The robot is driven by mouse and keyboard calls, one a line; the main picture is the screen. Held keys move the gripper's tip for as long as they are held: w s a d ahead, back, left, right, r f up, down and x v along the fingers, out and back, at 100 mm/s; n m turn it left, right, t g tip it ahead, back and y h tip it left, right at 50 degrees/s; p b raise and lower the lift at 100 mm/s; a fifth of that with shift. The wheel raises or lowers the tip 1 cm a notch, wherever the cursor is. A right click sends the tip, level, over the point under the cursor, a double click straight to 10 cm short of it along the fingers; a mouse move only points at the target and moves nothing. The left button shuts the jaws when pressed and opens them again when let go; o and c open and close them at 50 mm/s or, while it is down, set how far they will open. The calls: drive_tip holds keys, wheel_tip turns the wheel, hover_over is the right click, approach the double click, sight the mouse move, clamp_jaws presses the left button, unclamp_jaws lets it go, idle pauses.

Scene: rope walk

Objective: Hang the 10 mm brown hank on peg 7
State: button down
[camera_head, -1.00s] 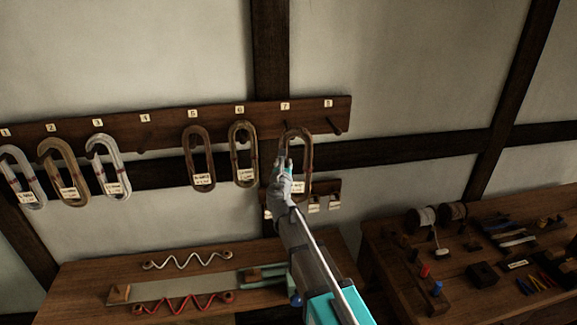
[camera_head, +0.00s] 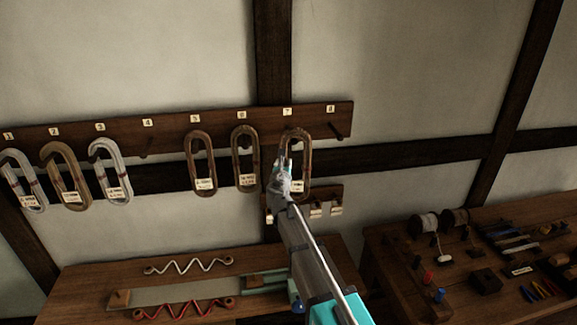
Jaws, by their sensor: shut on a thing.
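A brown hank (camera_head: 306,165) with a pale label stands upright in front of the peg board (camera_head: 172,133), under the number 7 plate (camera_head: 287,112). My gripper (camera_head: 283,168) is shut on its left side. The hank's top loop is at the height of peg 7. The peg is hidden behind the hank and gripper, so I cannot tell whether the loop is around it. The label's text is too small to read.
Peg 8 (camera_head: 336,130) and peg 4 (camera_head: 146,147) are bare. More hanks hang at 1 to 3. A small rack (camera_head: 327,194) sits below the board. A tool bench (camera_head: 400,277) stands at right.

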drive_tip(key=w+a+f+b, duration=0.1)
drive_tip(key=w+a, duration=0.2)
drive_tip(key=w, duration=0.7)
drive_tip(key=shift+w+f+b, duration=0.2)
drive_tip(key=shift+f+b, duration=0.1)
idle(1.4)
idle(0.7)
drive_tip(key=shift+c, duration=1.5)
unclamp_jaws()
drive_tip(key=s, duration=1.2)
drive_tip(key=shift+d, duration=0.15)
